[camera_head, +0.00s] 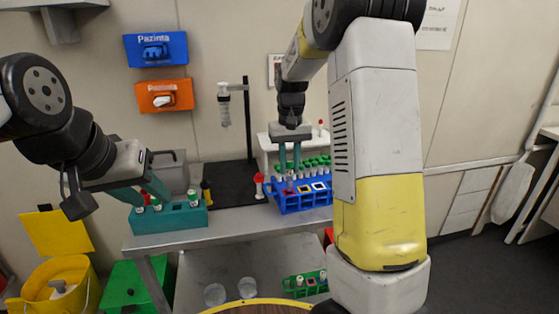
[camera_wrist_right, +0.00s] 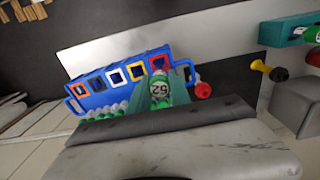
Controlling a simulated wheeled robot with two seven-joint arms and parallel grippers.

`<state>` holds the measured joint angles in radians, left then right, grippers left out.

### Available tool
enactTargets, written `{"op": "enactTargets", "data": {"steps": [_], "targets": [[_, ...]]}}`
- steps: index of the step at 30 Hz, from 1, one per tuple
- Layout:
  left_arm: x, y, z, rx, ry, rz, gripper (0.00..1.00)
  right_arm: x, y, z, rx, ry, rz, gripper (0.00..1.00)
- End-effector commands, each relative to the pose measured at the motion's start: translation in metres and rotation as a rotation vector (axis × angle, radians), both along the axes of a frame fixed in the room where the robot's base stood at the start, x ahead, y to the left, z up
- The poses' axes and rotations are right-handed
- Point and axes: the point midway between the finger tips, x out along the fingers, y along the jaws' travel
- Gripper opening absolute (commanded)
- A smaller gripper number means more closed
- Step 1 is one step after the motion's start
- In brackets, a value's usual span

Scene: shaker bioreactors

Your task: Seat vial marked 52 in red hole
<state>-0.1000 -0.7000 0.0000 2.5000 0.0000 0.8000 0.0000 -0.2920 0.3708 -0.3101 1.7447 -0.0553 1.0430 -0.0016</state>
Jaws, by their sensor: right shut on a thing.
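The vial marked 52 (camera_wrist_right: 159,89) has a green cap with a white label and sits between the fingers of my right gripper (camera_wrist_right: 160,95) in the right wrist view. That gripper (camera_head: 289,166) is shut on it, above the near left part of the blue rack (camera_head: 290,206) in the head view. The blue rack (camera_wrist_right: 107,99) has a row of square holes with coloured rims. The red-rimmed hole (camera_wrist_right: 158,63) appears just beyond the vial; the vial's lower end is hidden. My left gripper (camera_head: 143,191) is open, its fingers apart above the teal rack.
A stand with a clear tube (camera_head: 223,104) rises behind a black mat (camera_head: 230,183).

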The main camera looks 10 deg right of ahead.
Motion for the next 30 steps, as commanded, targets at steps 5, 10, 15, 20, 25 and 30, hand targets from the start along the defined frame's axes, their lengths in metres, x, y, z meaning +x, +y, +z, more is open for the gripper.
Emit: {"op": "enactTargets", "data": {"steps": [5,10,15,20,25,30], "targets": [[0.0000,0.0000,0.0000,0.000,0.000,0.000,0.36,0.0000,-0.0001,-0.0030,0.000,0.000,0.000,0.00],[0.0000,0.0000,0.0000,0.000,0.000,0.000,0.36,0.0000,-0.0002,-0.0055,0.000,0.000,0.000,0.00],[0.0000,0.0000,0.0000,0.000,0.000,0.000,0.36,0.0000,-0.0002,-0.0078,0.000,0.000,0.000,0.00],[0.0000,0.0000,0.0000,0.000,0.000,0.000,0.36,0.0000,-0.0002,-0.0083,0.000,0.000,0.000,0.00],[0.0000,0.0000,0.0000,0.000,0.000,0.000,0.36,0.0000,-0.0001,-0.0082,0.000,0.000,0.000,0.00],[0.0000,0.0000,0.0000,0.000,0.000,0.000,0.36,0.0000,0.0000,-0.0082,0.000,0.000,0.000,0.00]]}}
